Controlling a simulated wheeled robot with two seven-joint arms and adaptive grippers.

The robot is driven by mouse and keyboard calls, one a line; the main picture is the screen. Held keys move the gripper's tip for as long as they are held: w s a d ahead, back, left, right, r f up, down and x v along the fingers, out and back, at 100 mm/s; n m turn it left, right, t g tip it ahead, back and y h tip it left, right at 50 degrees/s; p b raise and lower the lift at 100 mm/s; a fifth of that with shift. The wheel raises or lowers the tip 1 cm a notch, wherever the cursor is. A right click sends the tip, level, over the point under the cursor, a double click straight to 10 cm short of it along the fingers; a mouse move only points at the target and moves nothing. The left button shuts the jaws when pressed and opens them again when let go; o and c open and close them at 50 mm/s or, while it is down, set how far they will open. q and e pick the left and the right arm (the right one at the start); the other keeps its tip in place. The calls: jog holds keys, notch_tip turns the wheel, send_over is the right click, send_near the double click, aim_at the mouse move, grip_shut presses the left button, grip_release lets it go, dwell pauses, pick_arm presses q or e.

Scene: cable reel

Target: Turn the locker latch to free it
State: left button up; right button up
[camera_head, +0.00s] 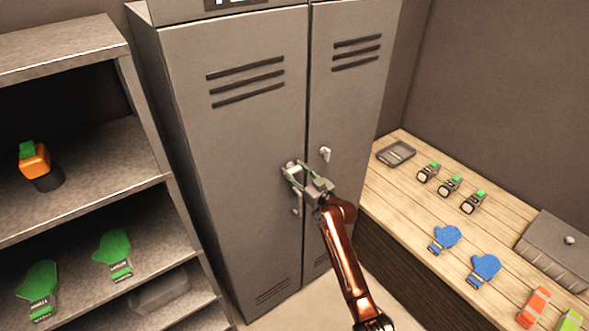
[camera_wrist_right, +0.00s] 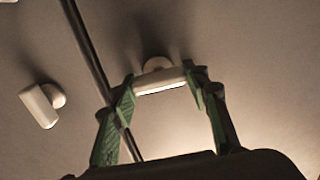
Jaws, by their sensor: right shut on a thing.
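The grey locker (camera_head: 235,130) has two tall doors that meet at a dark vertical seam. My right gripper (camera_head: 298,175) is at the left door, close to the seam. In the right wrist view its green-padded fingers (camera_wrist_right: 160,88) stand at both ends of a pale bar-shaped latch handle (camera_wrist_right: 160,79) on a round mount. The gripper is shut on this handle. A second, similar latch (camera_head: 325,154) is on the right door, apart from the gripper; it also shows in the right wrist view (camera_wrist_right: 40,106). My left gripper is out of view.
A grey shelf (camera_head: 85,215) at left holds an orange item (camera_head: 35,160) and green mitts (camera_head: 113,252). A wooden bench (camera_head: 405,205) at right carries a small tray (camera_head: 396,153), blue mitts (camera_head: 485,268) and a grey box (camera_head: 560,250). The floor before the locker is clear.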

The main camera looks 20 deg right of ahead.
jog(key=shift+m, duration=0.3)
jog(key=o, duration=1.2)
jog(key=v, duration=1.2)
